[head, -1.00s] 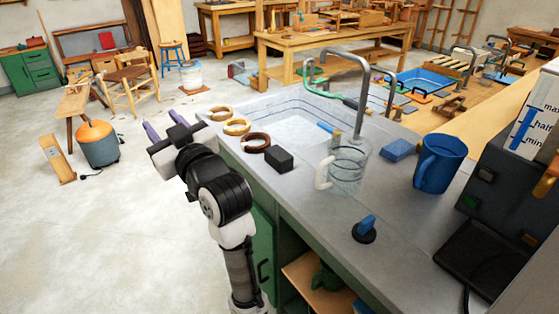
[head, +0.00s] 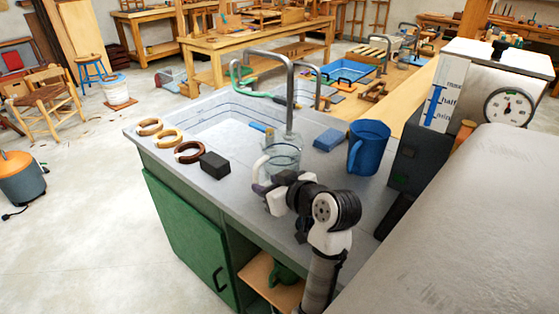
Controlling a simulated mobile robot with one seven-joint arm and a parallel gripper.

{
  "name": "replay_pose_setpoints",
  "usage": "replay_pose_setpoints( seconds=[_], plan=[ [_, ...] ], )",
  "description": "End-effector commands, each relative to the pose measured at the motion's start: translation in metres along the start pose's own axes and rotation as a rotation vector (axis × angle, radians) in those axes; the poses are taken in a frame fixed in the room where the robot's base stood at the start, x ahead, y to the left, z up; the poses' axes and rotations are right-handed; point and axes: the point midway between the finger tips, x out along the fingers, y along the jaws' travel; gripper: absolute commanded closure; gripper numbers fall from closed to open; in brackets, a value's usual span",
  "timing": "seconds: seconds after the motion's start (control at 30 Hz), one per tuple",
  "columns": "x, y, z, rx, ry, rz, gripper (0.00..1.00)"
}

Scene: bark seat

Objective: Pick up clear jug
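The clear jug (head: 284,158) stands upright on the grey counter, just in front of the tap, with its pale handle (head: 259,166) on the left. My gripper (head: 264,190) is in front of the jug's lower part in the picture, close below the handle. It hides the jug's base and part of its lower side. The fingers are small and partly hidden, so I cannot tell whether they are open or touch the jug.
A blue jug (head: 368,147) and a blue sponge (head: 330,139) are to the right. A black block (head: 214,165) and several rings (head: 170,137) lie left, beside the sink basin (head: 225,122). A tap (head: 290,95) rises behind. A dark box and gauge (head: 509,107) stand right.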

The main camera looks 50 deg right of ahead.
Motion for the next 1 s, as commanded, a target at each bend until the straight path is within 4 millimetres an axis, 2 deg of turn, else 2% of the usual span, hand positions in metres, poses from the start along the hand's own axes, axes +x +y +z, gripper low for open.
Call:
replay_pose_setpoints(
  seconds=[0.1, 0.37, 0.63, 0.93, 1.0],
  plan=[
    [0.018, 0.000, -0.001, 0.003, -0.001, -0.002, 0.61],
    [0.038, -0.001, 0.001, 0.002, -0.001, -0.001, 0.61],
    [0.075, -0.002, 0.006, 0.002, -0.001, 0.000, 0.61],
    [0.081, -0.002, 0.007, 0.000, 0.000, 0.001, 0.61],
    [0.081, -0.002, 0.007, 0.000, 0.000, 0.001, 0.70]
  ],
)
